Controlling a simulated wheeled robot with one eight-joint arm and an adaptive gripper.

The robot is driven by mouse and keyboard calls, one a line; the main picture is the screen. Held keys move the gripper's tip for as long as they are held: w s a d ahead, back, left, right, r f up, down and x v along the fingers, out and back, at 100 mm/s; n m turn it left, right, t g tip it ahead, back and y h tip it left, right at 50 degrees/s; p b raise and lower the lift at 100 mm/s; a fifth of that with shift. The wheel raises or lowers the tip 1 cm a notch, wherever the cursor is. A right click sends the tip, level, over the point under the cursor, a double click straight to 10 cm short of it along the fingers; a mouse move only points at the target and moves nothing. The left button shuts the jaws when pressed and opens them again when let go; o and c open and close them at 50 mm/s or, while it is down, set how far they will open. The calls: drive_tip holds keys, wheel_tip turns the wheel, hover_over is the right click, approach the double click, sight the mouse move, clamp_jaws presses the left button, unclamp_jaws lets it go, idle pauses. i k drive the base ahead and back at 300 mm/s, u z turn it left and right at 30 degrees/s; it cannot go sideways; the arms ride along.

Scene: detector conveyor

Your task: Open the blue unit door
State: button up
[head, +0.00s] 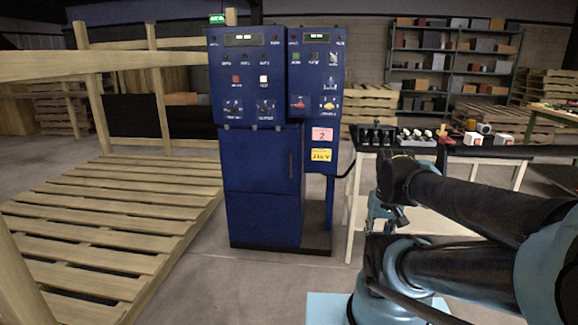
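The blue unit (245,75) stands upright on the floor near the middle of the head view. Its upper part carries control panels with small displays, knobs and buttons. The blue door (258,175) is the flat lower front panel and looks closed. A dark vertical handle (291,164) is near the door's right edge. My gripper (383,215) is to the right of the unit, apart from the door and handle. It is small and partly hidden by my own arm links, so its finger opening is unclear.
A workbench (480,152) with small items stands right of the unit. A wooden pallet (120,225) and timber frame (160,95) are on the left. Stocked shelves (455,65) stand at the back. The floor (240,285) before the unit is clear.

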sight(261, 160)
drive_tip(key=u, duration=0.45)
drive_tip(key=i, duration=1.05)
drive_tip(key=u, duration=0.1)
